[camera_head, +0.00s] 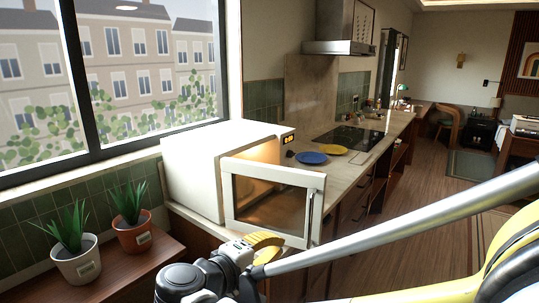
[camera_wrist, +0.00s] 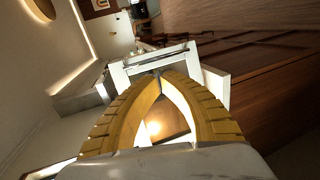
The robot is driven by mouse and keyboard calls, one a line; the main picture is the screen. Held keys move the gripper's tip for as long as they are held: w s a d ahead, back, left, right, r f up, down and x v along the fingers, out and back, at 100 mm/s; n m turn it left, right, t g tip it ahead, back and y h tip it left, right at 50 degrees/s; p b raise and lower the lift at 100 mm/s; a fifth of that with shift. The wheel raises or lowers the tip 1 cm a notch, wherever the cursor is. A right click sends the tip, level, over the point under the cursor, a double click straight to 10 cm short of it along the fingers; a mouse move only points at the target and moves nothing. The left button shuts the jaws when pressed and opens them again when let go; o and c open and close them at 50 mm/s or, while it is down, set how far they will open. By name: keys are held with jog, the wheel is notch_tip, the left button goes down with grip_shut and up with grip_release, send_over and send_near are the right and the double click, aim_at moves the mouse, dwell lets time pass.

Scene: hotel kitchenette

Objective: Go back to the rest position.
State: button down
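My gripper (camera_head: 264,243) shows at the bottom centre of the head view, in front of the lower part of the open microwave door (camera_head: 231,219). In the wrist view its two yellow fingers curve in and meet at the tips (camera_wrist: 159,73), with nothing seen between them. The white microwave (camera_head: 192,172) stands on the counter under the window, lit inside. In the wrist view the white door frame (camera_wrist: 118,76) shows just beyond my fingertips; I cannot tell how wide the gap is.
Two potted plants, in a white pot (camera_head: 79,265) and a terracotta pot (camera_head: 134,236), stand on the wooden ledge at left. A blue plate (camera_head: 311,158) and a yellow plate (camera_head: 334,149) lie on the counter (camera_head: 345,172). The wooden floor (camera_head: 400,240) at right is open.

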jog(key=s+d+f+m+g+y, duration=0.1)
jog(key=s+d+f+g+y, duration=0.1)
jog(key=d, duration=0.4)
jog(key=s+d+f+m+g+y, duration=0.1)
jog(key=s+d+m+g, duration=0.1)
jog(key=d, duration=0.5)
jog(key=s+d+f+m+y, duration=0.2)
jog(key=s+m+y, duration=0.1)
jog(key=s, duration=0.3)
jog(key=s+d+f+m+y, duration=0.1)
jog(key=s+d+m+y, duration=0.1)
jog(key=s, duration=0.5)
jog(key=shift+d+f+m+g+y, duration=0.35)
jog(key=shift+m+y, duration=0.25)
jog(key=shift+m, duration=0.5)
